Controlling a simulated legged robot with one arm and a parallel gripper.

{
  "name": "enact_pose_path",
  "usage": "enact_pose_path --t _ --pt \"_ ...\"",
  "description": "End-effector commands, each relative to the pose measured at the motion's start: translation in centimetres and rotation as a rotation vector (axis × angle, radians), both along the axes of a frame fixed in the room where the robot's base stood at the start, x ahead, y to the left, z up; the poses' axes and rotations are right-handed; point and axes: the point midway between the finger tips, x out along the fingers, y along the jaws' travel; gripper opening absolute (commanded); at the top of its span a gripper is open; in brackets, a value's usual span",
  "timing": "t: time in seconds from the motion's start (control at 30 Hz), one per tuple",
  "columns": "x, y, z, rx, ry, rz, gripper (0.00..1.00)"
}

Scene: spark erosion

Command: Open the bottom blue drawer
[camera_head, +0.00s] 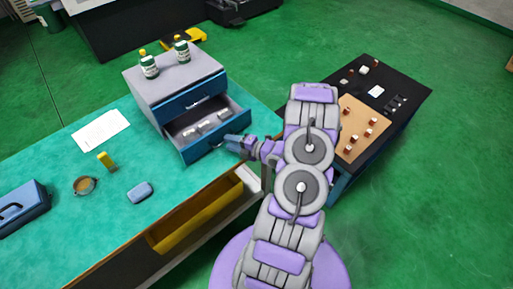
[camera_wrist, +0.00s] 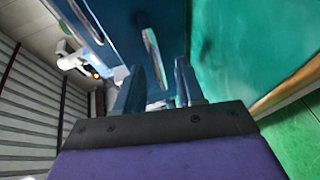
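A small grey cabinet (camera_head: 175,80) with two blue drawer fronts stands on the teal bench. Its top blue drawer (camera_head: 180,106) is shut. The bottom blue drawer (camera_head: 185,152) is pulled out, and several grey-white items show inside. My gripper (camera_head: 222,142) is at the front of the bottom drawer, towards its right side. In the wrist view my gripper (camera_wrist: 159,88) has its two fingers apart, close to a blue front with a silver handle (camera_wrist: 154,58). I cannot tell whether the fingers touch the handle.
Two green bottles (camera_head: 181,50) stand on the cabinet. A paper (camera_head: 100,130), yellow object (camera_head: 105,160), round cup (camera_head: 84,186) and blue box (camera_head: 140,192) lie on the bench (camera_head: 60,235). A yellow drawer (camera_head: 195,215) is under the bench edge. A black table (camera_head: 400,80) stands right.

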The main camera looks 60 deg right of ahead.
Motion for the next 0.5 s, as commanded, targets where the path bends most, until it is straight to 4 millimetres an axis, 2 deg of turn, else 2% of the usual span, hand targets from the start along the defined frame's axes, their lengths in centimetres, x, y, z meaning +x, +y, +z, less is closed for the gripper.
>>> enact_pose_path --t 0.5 --pt "-8.4 -1.5 1.8 0.000 -0.001 -0.003 0.38"
